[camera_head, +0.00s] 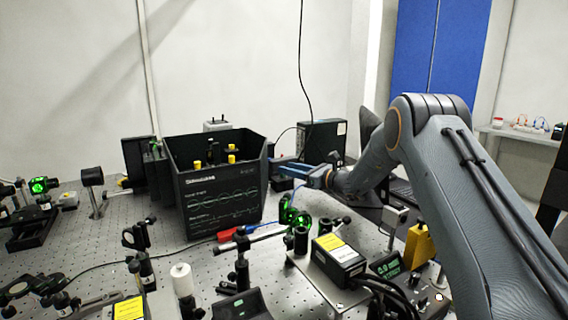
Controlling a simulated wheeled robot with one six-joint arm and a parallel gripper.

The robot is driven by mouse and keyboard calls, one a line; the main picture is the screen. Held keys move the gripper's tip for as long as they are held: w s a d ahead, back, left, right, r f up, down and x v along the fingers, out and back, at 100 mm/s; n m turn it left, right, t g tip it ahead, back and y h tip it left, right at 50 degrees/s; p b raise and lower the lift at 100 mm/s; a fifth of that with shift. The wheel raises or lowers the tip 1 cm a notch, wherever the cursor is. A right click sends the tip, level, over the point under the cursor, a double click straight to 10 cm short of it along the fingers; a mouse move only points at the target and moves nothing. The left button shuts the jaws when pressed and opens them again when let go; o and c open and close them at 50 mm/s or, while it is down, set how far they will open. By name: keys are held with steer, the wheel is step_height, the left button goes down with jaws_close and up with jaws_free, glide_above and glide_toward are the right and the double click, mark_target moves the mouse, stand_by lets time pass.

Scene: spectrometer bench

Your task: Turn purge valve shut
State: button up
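My gripper (279,167), with blue fingers, reaches left from the end of my arm. Its fingertips are beside the right wall of the open-topped black spectrometer box (222,200). I cannot tell whether they touch anything or how far apart they are. No purge valve can be made out clearly; the area at the fingertips is small and partly covered by the gripper. A red part (227,236) with a blue piece beside it is on the bench in front of the box, apart from my gripper. I cannot tell whether it is the valve.
Green-lit optics (293,212) stand below my gripper. A black module with a yellow label (338,254) and a yellow block (419,245) are near my arm. A dark unit (323,139) stands behind the gripper. Posts and cables crowd the front of the perforated bench (85,250).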

steer(key=f+m+t+p, duration=0.1)
steer(key=s+d+f+m+t+h, duration=0.1)
steer(key=t+h+p, duration=0.1)
steer(key=shift+s+d+f+m+t+p, duration=0.2)
steer(key=shift+d+f+m+t+p, duration=0.1)
steer(key=shift+f+m, duration=0.1)
steer(key=shift+d+f+h, duration=0.1)
steer(key=shift+f+h, duration=0.3)
steer(key=shift+h, duration=0.1)
steer(key=shift+p+x, duration=0.75)
steer(key=shift+x, duration=3.1)
steer(key=shift+d+r, duration=0.1)
steer(key=shift+c, duration=0.3)
jaws_close()
